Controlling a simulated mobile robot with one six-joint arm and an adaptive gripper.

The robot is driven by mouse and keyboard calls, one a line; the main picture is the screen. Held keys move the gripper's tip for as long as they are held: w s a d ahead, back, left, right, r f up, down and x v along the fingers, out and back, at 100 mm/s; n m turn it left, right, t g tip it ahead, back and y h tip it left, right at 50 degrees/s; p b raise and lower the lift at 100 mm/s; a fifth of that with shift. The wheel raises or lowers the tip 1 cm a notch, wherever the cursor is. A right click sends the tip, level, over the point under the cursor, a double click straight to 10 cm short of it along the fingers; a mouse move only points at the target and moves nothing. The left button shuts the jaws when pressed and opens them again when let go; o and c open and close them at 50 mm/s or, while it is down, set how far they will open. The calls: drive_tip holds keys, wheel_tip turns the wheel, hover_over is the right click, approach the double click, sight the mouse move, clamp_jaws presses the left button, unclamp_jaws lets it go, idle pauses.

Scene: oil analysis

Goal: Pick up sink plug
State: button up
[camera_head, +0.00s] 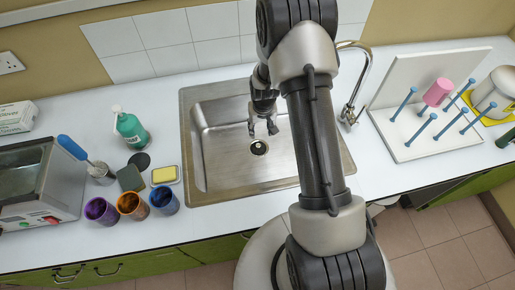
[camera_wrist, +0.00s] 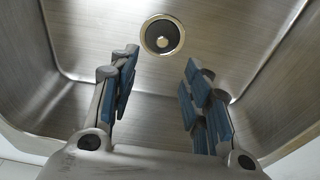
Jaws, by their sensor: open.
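My gripper (camera_head: 262,130) is inside the sink, above its floor, pointing down. In the wrist view my gripper (camera_wrist: 160,72) is open, with two blue-padded fingers spread and nothing between them. The drain (camera_head: 259,147) is a round metal ring in the sink floor, with a dark disc and a small bright centre. In the wrist view the drain (camera_wrist: 162,36) lies just beyond the fingertips, apart from them. I cannot tell whether that dark disc is the sink plug.
The steel sink (camera_head: 188,150) has walls close around my gripper. A curved tap (camera_head: 352,100) stands at its right. Left are a green bottle (camera_head: 131,128), a yellow sponge (camera_head: 164,175), and purple, orange and blue cups (camera_head: 131,206). A white peg rack (camera_head: 425,135) stands right.

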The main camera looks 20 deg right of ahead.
drive_tip(key=b, duration=0.2)
hover_over(258, 145)
drive_tip(key=s, duration=0.1)
drive_tip(key=f, duration=0.8)
drive_tip(key=shift+s+d+f, duration=0.1)
drive_tip(key=shift+d+f, duration=0.1)
drive_tip(key=shift+f, duration=0.1)
drive_tip(key=shift+w+a+f+b, duration=0.15)
drive_tip(key=shift+f+b, duration=0.1)
drive_tip(key=shift+f, duration=0.6)
drive_tip(key=shift+w+d+f+b, duration=0.1)
drive_tip(key=shift+w+f+b, duration=0.15)
drive_tip(key=shift+f, duration=0.65)
drive_tip(key=shift+w+a+f+b, duration=0.1)
drive_tip(key=shift+f+b, duration=0.2)
drive_tip(key=shift+f, duration=0.55)
drive_tip(key=shift+r, duration=0.1)
drive_tip(key=shift+c, duration=0.4)
clamp_jaws()
